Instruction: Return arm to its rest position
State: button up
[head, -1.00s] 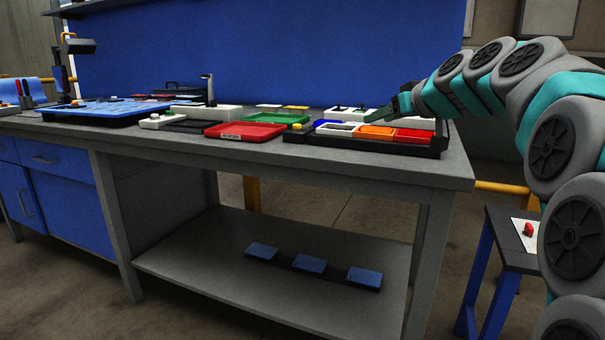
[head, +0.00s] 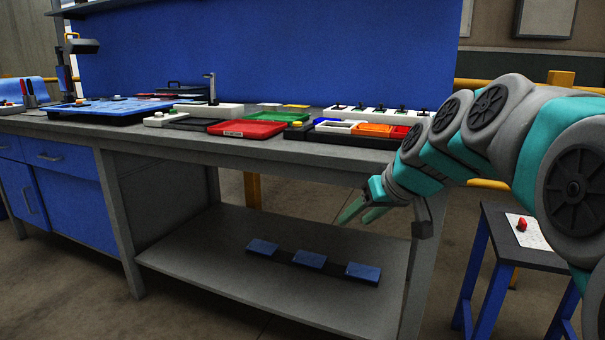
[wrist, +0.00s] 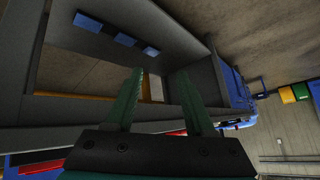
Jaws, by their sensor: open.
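My gripper (head: 364,212) is open and empty. In the head view its green fingers point down and left, in front of the workbench and below the height of its top. In the wrist view my gripper (wrist: 160,100) shows two green fingers spread apart with nothing between them. The workbench (head: 270,148) stands before me, and my arm reaches in from the right.
On the bench top are a red tray (head: 247,129), a blue board (head: 120,107) and several small bins. Blue blocks (head: 309,261) lie on the lower shelf (head: 200,262). A small side table (head: 535,258) with a red object (head: 522,224) stands at right.

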jog(key=s+d+f+m+g+h, duration=0.1)
jog(key=s+f+g, duration=0.2)
jog(key=s+f, duration=0.4)
jog(key=s+d+f+m+g+h, duration=0.1)
jog(key=s+f, duration=0.6)
jog(key=s, duration=0.9)
jog(key=s+d+f+m+g+h, duration=0.1)
jog(key=s+f+g, duration=0.3)
jog(key=s+f, duration=0.4)
jog(key=s+d+h, duration=0.1)
jog(key=s, duration=0.3)
jog(key=shift+g, duration=0.4)
jog(key=shift+w, duration=0.1)
dwell(0.4)
